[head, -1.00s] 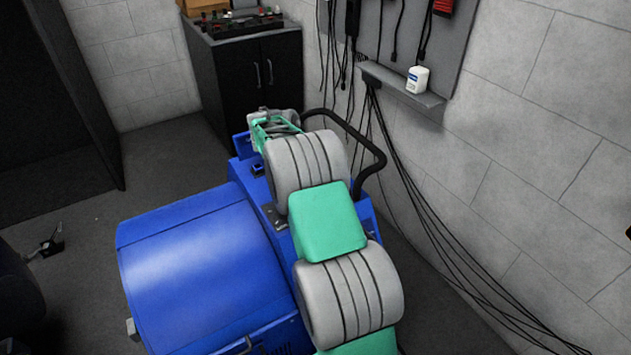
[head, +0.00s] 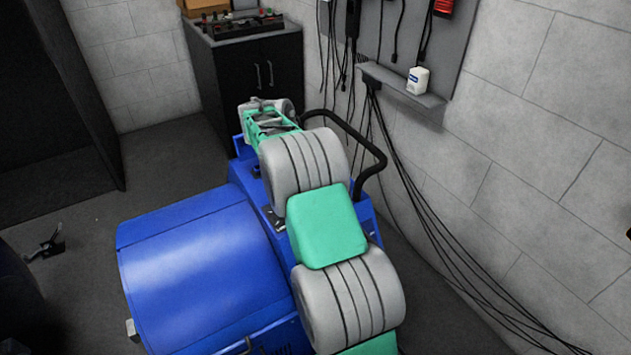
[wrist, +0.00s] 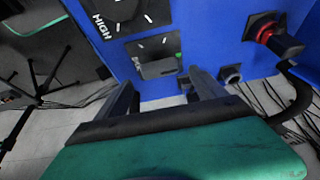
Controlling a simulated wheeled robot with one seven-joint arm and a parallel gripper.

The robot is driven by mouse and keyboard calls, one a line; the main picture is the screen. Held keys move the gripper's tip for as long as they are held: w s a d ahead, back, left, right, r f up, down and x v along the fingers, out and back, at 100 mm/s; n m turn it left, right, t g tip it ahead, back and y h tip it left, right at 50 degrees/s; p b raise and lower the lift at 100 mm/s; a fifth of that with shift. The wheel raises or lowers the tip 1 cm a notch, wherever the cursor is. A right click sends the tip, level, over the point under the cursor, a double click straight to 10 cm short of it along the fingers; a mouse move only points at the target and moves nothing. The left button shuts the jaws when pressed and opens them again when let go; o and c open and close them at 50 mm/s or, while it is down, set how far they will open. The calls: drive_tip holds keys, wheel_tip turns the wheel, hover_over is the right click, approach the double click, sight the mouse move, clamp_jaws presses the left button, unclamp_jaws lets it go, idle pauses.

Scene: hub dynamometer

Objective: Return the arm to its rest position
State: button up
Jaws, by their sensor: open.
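My arm, with grey and green links, reaches over the blue machine (head: 200,262) in the head view. Its far wrist end stands at the machine's back end, and the fingers cannot be made out there. In the wrist view my gripper (wrist: 164,90) is open, with two dark fingers apart and nothing between them. A red knob (wrist: 266,35) is at the panel's right.
A black handlebar (head: 368,138) curves beside my arm at the machine's right. A black cabinet (head: 240,80) stands behind. A wall shelf (head: 400,88) holds a white container (head: 418,80), with cables hanging below. The floor at left is mostly clear, with a small dark object (head: 48,246).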

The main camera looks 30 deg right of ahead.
drive_tip(key=v, duration=0.4)
